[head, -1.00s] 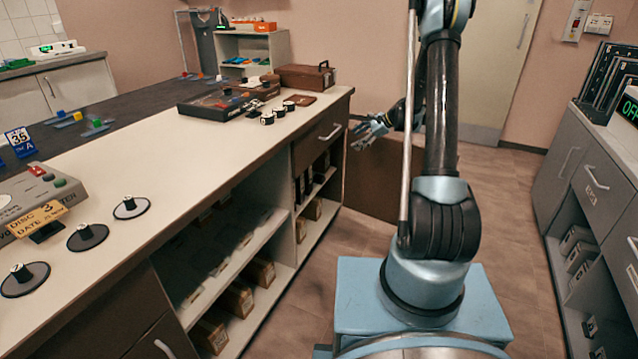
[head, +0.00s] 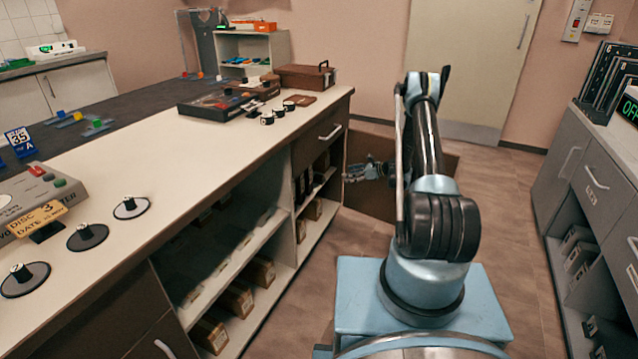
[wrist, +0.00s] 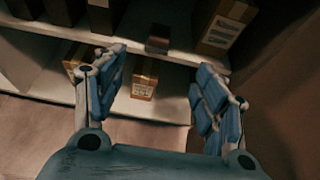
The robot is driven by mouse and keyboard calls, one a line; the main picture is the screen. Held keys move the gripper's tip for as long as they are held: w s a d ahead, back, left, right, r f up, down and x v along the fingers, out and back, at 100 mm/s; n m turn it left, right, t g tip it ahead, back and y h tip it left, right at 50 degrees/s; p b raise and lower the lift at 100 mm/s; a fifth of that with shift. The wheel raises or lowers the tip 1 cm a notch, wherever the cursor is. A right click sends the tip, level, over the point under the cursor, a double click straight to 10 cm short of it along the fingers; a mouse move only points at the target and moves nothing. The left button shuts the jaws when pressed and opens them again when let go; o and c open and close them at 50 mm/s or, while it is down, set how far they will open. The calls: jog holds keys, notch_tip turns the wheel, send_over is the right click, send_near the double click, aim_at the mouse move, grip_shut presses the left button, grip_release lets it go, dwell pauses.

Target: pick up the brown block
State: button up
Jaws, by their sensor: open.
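A small dark brown block (wrist: 158,40) sits near the front edge of a pale shelf in the wrist view. My gripper (wrist: 161,88) is open and empty there, with its two blue-padded fingers spread apart. The block appears beyond the fingertips, roughly midway between them, and nothing touches it. In the head view my gripper (head: 358,172) is beside the open end section of the long counter, pointing left toward its shelves. I cannot make out the block for certain in the head view.
Labelled cardboard boxes stand on the shelves, one upper right (wrist: 228,25) of the block and one below (wrist: 145,80). A brown panel (wrist: 285,75) is close on the right. The pale counter (head: 190,135) overhangs the shelves. Floor is free at right (head: 510,220).

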send_near(323, 177)
jog(key=x, duration=0.5)
jog(key=shift+f, duration=0.3)
jog(key=shift+r+x, duration=0.15)
jog(key=shift+x, duration=1.25)
jog(key=shift+r+x, duration=0.15)
jog(key=shift+x, duration=1.3)
jog(key=shift+a, duration=0.1)
jog(key=c, duration=1.2)
